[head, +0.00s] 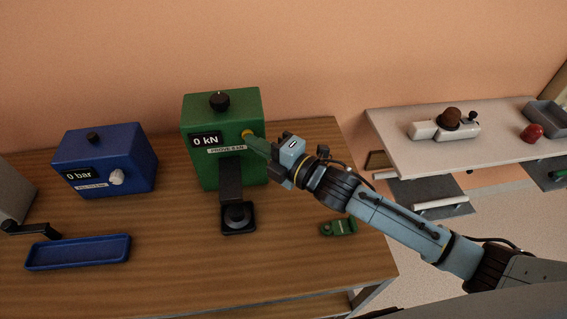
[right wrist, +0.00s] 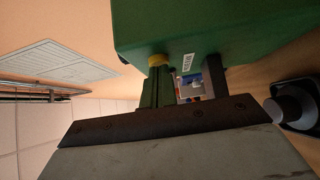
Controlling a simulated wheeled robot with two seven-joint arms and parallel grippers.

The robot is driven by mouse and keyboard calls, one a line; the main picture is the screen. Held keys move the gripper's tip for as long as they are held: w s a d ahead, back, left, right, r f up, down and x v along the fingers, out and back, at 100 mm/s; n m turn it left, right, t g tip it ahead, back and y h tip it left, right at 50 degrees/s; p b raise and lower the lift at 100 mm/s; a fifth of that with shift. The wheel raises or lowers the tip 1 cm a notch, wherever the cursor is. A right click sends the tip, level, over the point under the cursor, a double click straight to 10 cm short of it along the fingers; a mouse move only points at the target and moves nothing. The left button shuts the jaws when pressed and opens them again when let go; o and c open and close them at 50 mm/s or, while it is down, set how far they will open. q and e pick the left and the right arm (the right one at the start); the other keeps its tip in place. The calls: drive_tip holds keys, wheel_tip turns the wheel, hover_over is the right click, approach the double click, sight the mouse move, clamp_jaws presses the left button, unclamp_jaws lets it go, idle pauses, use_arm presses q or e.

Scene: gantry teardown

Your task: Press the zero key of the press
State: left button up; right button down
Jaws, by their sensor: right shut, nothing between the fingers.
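The press is a green box (head: 230,167) at the back of the wooden table, with a display reading 0 kN, a black knob on top and a black arm down to a round anvil (head: 238,216). Its yellow zero key (head: 247,134) is on the upper right of the front face. My right gripper (head: 252,141) is shut and empty, its fingertips at the key. In the right wrist view the fingers (right wrist: 155,88) end at the yellow key (right wrist: 158,60); whether it is pushed in, I cannot tell. My left gripper is not in view.
A blue box reading 0 bar (head: 104,162) and a blue tray (head: 78,252) stand left of the press. A small green part (head: 338,228) lies at the table's right. A white side table (head: 400,151) with several items stands farther right.

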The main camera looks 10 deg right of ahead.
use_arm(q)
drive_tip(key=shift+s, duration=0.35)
use_arm(e)
drive_tip(key=s+a+v, duration=0.1)
drive_tip(key=a+v, duration=0.1)
drive_tip(key=v, duration=1)
drive_tip(key=shift+s+d, duration=0.15)
drive_tip(key=shift+s, duration=0.25)
